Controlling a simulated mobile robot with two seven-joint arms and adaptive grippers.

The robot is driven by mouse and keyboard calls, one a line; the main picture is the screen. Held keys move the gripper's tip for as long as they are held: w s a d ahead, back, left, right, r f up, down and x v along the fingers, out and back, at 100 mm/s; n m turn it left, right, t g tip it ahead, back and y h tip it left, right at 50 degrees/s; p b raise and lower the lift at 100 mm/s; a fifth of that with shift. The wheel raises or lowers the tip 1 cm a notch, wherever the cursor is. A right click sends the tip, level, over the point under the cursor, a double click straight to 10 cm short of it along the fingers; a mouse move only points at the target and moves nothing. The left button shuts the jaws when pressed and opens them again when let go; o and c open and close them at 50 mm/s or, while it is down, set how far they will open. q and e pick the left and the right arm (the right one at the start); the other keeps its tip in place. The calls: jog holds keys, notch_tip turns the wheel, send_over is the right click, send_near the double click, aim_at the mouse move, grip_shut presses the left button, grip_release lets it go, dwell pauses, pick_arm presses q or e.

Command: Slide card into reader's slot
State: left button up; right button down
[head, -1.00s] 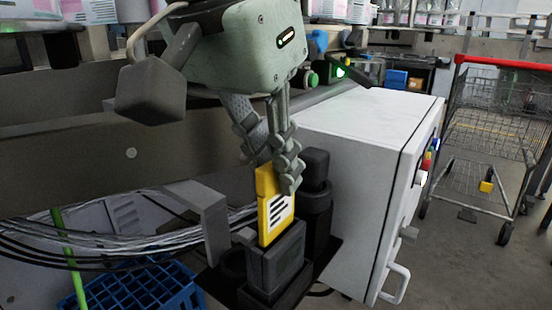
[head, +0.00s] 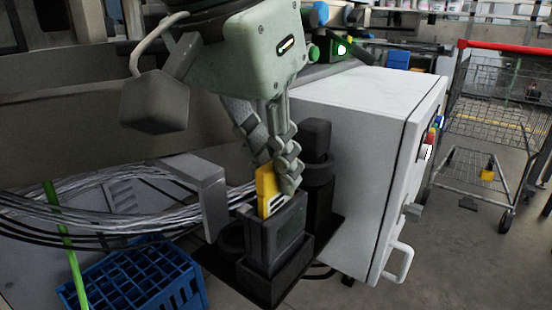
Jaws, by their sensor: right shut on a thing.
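The yellow card (head: 266,184) with a white, black-striped label stands upright in the slot of the dark grey reader (head: 282,238). Its lower part is hidden inside the reader, and only the top part shows above the rim. My right gripper (head: 279,180) points down from above and is shut on the card's upper end, with its fingertips close to the reader's top. My left gripper is not in view.
The reader stands on a dark plate (head: 219,265) beside a black post (head: 317,170). A white cabinet (head: 350,135) is close on the right. A grey bracket (head: 205,190), cables (head: 120,200) and a blue crate (head: 135,285) are at left. A shopping cart (head: 490,130) stands at far right.

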jog(key=shift+f, duration=0.45)
jog(key=c, duration=1.5)
grip_release()
jog(key=shift+r, duration=0.1)
jog(key=v, duration=1.1)
jog(key=shift+s+r, duration=0.15)
jog(key=shift+r, duration=0.2)
jog(key=shift+a, duration=0.15)
